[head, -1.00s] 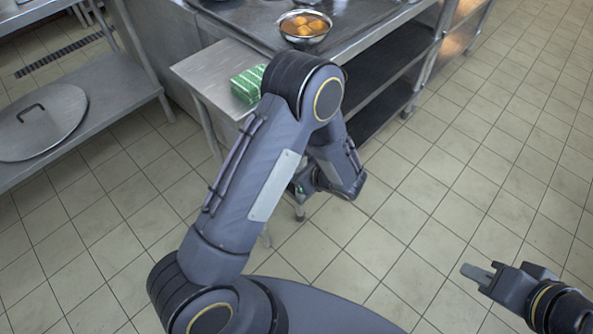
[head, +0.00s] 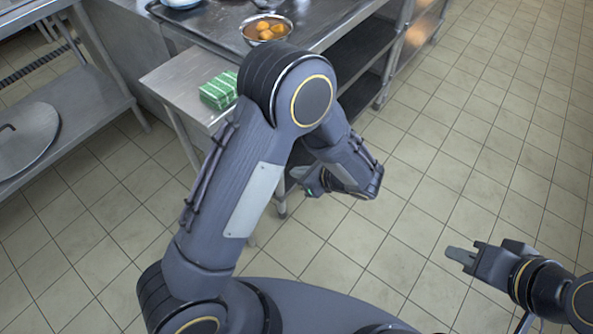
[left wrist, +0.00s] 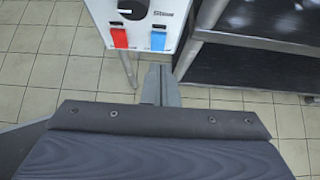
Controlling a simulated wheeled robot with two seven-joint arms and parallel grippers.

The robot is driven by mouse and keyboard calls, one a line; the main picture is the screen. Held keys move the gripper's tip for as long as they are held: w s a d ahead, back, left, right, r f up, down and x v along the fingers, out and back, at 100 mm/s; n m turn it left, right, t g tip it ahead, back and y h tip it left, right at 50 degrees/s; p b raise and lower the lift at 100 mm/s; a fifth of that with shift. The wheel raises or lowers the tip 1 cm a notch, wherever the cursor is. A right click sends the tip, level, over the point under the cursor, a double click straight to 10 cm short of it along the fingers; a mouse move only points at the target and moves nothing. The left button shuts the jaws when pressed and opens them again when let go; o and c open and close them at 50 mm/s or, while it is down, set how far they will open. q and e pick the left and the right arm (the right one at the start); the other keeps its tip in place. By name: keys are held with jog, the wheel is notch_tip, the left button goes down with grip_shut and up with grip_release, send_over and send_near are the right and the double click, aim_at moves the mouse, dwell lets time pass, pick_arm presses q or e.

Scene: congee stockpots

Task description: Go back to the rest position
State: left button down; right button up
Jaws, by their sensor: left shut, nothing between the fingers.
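My left arm reaches up from the bottom of the head view, bends at a large elbow and folds down to the wrist. The left gripper's fingers are hard to make out there. In the left wrist view the left gripper (left wrist: 160,85) is shut and empty, its fingers together over the floor beside a metal leg. My right gripper (head: 463,256) shows at the lower right of the head view, low over bare tiles. Its fingertips point left and hold nothing visible. Whether its fingers are apart is unclear.
A metal counter (head: 330,25) with a bowl of orange-yellow items (head: 267,29) stands beyond my left elbow. A green-and-white packet (head: 218,91) lies on a lower side table (head: 180,80). A round lid (head: 25,140) lies on the left shelf. A switch panel (left wrist: 140,22) is close to the left gripper. Floor at right is clear.

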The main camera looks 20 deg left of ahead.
dwell(0.4)
pick_arm(q)
jog(key=s+a+r+n+g+h, duration=0.4)
jog(key=s+a+r+n+h, duration=0.2)
jog(key=s+a+r+n, duration=0.5)
jog(key=s+d+r+n+t+h, duration=0.3)
jog(key=s+r+n+t+h, duration=0.5)
jog(key=n, duration=0.5)
notch_tip(320, 180, up, 20)
jog(key=s+g+p, duration=0.1)
jog(key=g+p, duration=0.1)
jog(key=p, duration=1.8)
jog(key=shift+s+a+y+p, duration=0.15)
jog(key=shift+y+p, duration=0.15)
